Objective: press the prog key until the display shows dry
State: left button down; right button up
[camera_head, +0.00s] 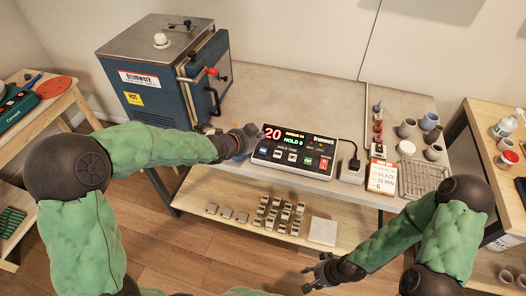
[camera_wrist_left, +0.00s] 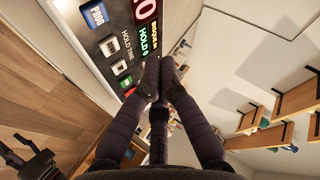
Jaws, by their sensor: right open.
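The controller (camera_head: 318,146) is a dark box with a lit display (camera_head: 285,136). The display reads a red 20, small yellow text, seemingly BISQUE 04, and a green HOLD 0. My left gripper (camera_head: 250,135) is at the controller's left end, away from the PROG key. Its fingers (camera_wrist_left: 159,72) are together with nothing visible between them. My right gripper (camera_head: 314,273) is open and empty, low in front of the table.
A blue kiln (camera_head: 160,91) stands at the back left. A glaze note card (camera_head: 382,178), wire basket (camera_head: 422,179) and several cups (camera_head: 406,128) are to the right. A shelf below holds several small blocks (camera_head: 279,214). The grey tabletop (camera_head: 295,95) behind the controller is clear.

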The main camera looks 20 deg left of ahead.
aim_at(266, 148)
pick_arm(q)
jog(key=shift+w+f+b, duration=0.35)
jog(key=shift+f+b, duration=0.65)
jog(key=shift+f, duration=0.3)
jog(key=shift+w+f+b, duration=0.3)
jog(key=shift+f+b, duration=0.65)
jog(key=shift+f, duration=0.4)
jog(key=shift+w+f+b, duration=0.35)
jog(key=shift+f+b, duration=0.65)
jog(key=shift+f, duration=0.3)
jog(key=shift+w+f+b, duration=0.1)
jog(key=shift+f+b, duration=0.35)
jog(key=shift+f+b, duration=0.3)
jog(key=shift+r+p, duration=0.6)
jog(key=shift+r, duration=0.15)
jog(key=r+p, duration=0.1)
jog(key=s+r+p, duration=0.1)
jog(key=r, duration=0.1)
jog(key=r+p, duration=0.2)
jog(key=shift+s, duration=0.25)
